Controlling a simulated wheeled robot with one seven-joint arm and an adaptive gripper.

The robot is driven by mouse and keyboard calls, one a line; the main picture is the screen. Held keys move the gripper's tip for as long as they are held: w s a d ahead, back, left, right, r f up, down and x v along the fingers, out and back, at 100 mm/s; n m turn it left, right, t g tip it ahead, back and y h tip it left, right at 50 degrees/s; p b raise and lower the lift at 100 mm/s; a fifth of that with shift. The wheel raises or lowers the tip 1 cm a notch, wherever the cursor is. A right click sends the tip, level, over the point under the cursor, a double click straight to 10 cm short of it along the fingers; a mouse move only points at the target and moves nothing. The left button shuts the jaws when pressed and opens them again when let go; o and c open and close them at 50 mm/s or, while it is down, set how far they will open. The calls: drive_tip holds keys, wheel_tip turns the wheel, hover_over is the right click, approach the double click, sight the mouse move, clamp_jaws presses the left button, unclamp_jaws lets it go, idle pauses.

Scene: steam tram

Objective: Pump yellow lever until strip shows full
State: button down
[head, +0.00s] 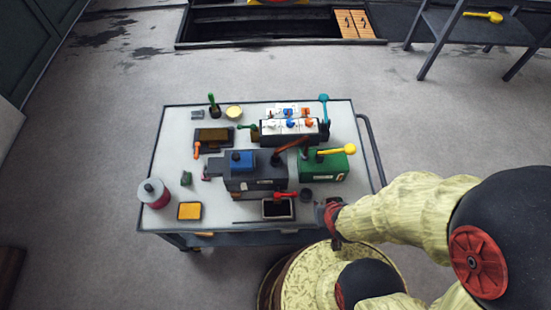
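A yellow lever (338,151) with a round knob sticks out to the right over a green box (324,168) on the cart's right side. The lever lies nearly level in this view. A small pale mark shows on the green box's front, too small to read as a strip or its level. My gripper (323,212) is a small dark shape at the cart's front right edge, in front of the green box and apart from the lever. Its fingers are too small and dark to tell open from shut.
The grey cart (220,217) also holds a dark machine with a blue block (241,160), a red lever (285,196), a white panel unit (290,128), a red can (153,193) and a yellow sponge-like block (189,211). A pit (265,27) lies behind; floor between is clear.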

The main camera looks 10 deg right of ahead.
drive_tip(key=shift+f+b, duration=1.65)
drive_tip(key=shift+f, duration=0.35)
idle(0.8)
idle(0.4)
wheel_tip(320, 180, up, 12)
drive_tip(key=p, duration=1.1)
drive_tip(key=shift+r, duration=0.2)
drive_tip(key=shift+f, duration=0.1)
idle(0.5)
wheel_tip(320, 180, down, 8)
drive_tip(key=b, duration=0.7)
drive_tip(key=shift+b, duration=0.35)
idle(0.5)
drive_tip(key=shift+f, duration=0.3)
